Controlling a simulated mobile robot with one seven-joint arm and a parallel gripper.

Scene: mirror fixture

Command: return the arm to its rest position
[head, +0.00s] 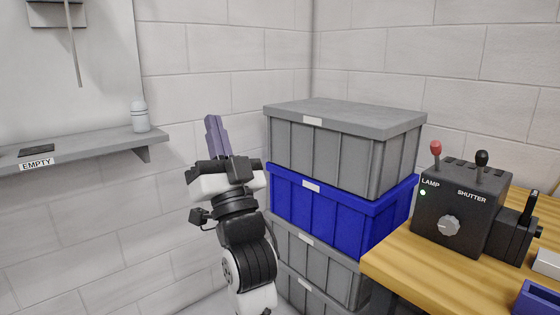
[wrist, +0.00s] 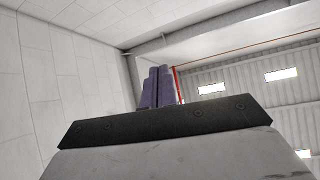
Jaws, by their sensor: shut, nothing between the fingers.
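My gripper (head: 213,124) points upward in the head view, left of the stacked crates and in front of the white block wall. Its purple fingers are together with nothing between them. In the wrist view the gripper (wrist: 158,75) also shows shut, with the wall to its left and the ceiling behind it. My arm stands raised below it, and its lower part runs out of the bottom of the head view.
A grey lidded crate (head: 360,150) tops a stack with a blue crate (head: 335,218) beneath, close right of my arm. A wall shelf (head: 90,148) with a white bottle (head: 140,115) is at left. A control box (head: 455,210) stands on the wooden table (head: 410,270) at right.

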